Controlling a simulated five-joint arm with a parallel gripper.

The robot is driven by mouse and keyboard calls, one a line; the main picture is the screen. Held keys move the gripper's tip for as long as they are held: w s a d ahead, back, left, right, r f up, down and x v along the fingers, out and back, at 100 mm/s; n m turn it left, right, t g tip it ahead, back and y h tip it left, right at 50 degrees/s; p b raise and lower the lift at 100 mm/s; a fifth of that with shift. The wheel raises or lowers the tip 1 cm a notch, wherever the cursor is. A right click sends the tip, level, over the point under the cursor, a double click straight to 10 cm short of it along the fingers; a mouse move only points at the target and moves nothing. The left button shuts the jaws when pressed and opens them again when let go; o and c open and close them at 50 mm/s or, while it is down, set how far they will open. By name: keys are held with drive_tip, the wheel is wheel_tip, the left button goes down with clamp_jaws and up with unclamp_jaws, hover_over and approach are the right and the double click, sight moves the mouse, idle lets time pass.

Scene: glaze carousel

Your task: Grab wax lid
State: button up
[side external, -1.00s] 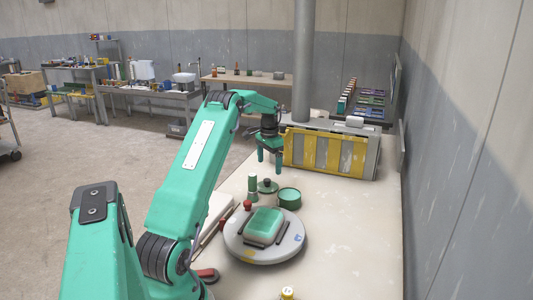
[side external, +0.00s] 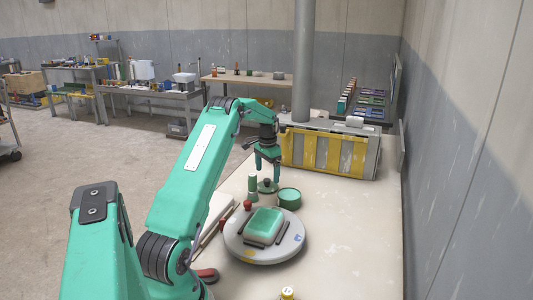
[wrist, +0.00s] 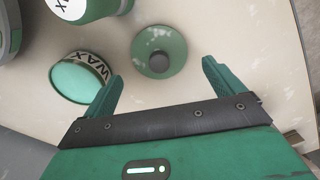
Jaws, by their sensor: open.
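The wax lid (wrist: 158,50), a speckled green disc with a dark round knob, lies ahead of my fingertips in the wrist view. In the side view the dark-knobbed lid (side external: 267,187) shows low among the containers, just below my fingers; I cannot tell exactly what it rests on. My gripper (side external: 267,174) points down above it, apart from it. In the wrist view my gripper (wrist: 161,72) is open and empty, its two green fingers spread wider than the knob, which lies roughly between their lines.
A container marked WAX (wrist: 75,82) stands left of the lid in the wrist view. Another WAX container (wrist: 92,8) is cut off at the top. Yellow panels (side external: 325,153) stand behind. The table's right side is clear.

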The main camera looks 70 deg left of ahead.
sight(267, 179)
drive_tip(key=shift+f, duration=2.35)
drive_tip(key=shift+c, duration=0.4)
drive_tip(key=c, duration=1)
